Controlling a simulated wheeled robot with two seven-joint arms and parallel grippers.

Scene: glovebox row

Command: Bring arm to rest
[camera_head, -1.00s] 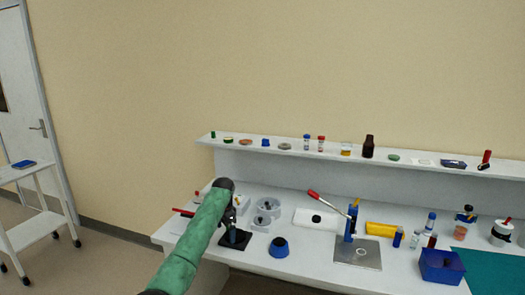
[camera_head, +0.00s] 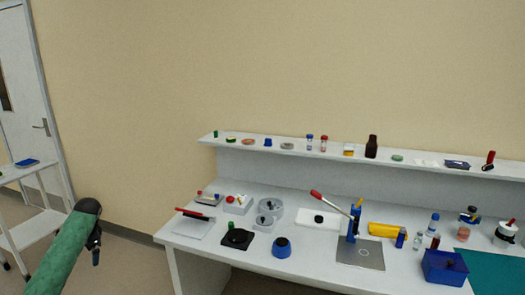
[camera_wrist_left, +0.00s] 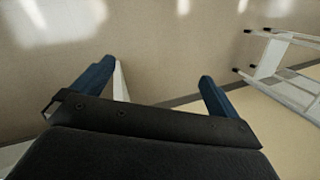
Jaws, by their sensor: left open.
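My left arm, in a green sleeve (camera_head: 62,250), comes in from the lower left in the head view. Its gripper (camera_head: 96,256) hangs off the left end of the bench, between the bench and the white cart, seen from the side. In the left wrist view the two blue fingers of the left gripper (camera_wrist_left: 155,90) stand wide apart with nothing between them. Wall and floor show behind them. My right gripper is in neither view.
The white bench (camera_head: 215,258) holds a lever press (camera_head: 352,228), a blue box (camera_head: 443,267), a black-based item (camera_head: 236,239) and several small things. A shelf (camera_head: 230,143) with jars runs behind. A white cart (camera_head: 30,229) stands at the left. Floor between cart and bench is open.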

